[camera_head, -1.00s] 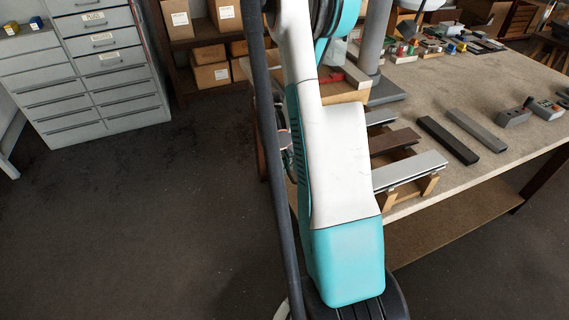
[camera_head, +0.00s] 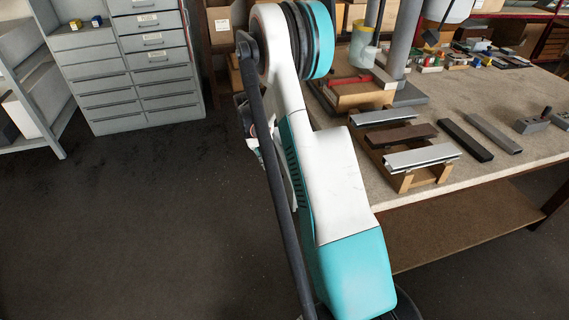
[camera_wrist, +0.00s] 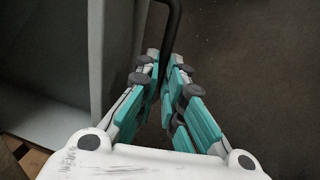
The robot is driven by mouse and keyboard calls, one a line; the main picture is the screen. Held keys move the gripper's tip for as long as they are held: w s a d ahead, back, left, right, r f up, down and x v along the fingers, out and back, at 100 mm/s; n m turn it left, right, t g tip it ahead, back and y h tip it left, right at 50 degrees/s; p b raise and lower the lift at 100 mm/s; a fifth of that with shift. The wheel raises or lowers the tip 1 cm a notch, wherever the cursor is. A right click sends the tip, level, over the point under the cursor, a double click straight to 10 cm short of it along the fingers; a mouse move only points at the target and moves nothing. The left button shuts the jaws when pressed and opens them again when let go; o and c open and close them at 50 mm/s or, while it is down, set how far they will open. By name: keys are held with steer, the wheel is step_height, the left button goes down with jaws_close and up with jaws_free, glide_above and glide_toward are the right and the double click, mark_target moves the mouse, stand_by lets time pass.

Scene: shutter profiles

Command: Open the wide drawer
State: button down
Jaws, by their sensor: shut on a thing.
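In the wrist view, my gripper (camera_wrist: 168,75) has its teal fingers closed around a dark bent bar handle (camera_wrist: 174,28). A grey panel (camera_wrist: 112,55) stands just left of the fingers, with a paler grey surface (camera_wrist: 45,115) beyond it; these look like a drawer front and its inside, but I cannot tell how far it is open. In the head view, my arm hides the gripper's fingers and the handle. A grey drawer cabinet (camera_head: 105,82) stands at the back left with labelled upper drawers; all its visible drawers look shut.
A workbench (camera_head: 420,115) fills the right, with metal and brown profiles (camera_head: 402,135) on a wooden rack near its left edge. Cardboard boxes (camera_head: 221,30) sit on shelving behind my arm. A grey shelf unit (camera_head: 35,75) stands far left. Dark floor (camera_head: 120,230) is clear at front left.

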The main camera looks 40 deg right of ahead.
steer(key=a, duration=0.1)
steer(key=w+a, duration=0.1)
steer(key=a, duration=0.1)
steer(key=w+a, duration=0.1)
steer(key=shift+w+a, duration=0.2)
steer(key=shift+a, duration=0.05)
steer(key=c, duration=1.7)
jaws_free()
steer(key=r, duration=0.4)
steer(key=a+r, duration=0.1)
steer(key=r, duration=0.3)
steer(key=w+r, duration=0.1)
steer(key=r, duration=0.2)
steer(key=shift+a+r, duration=0.4)
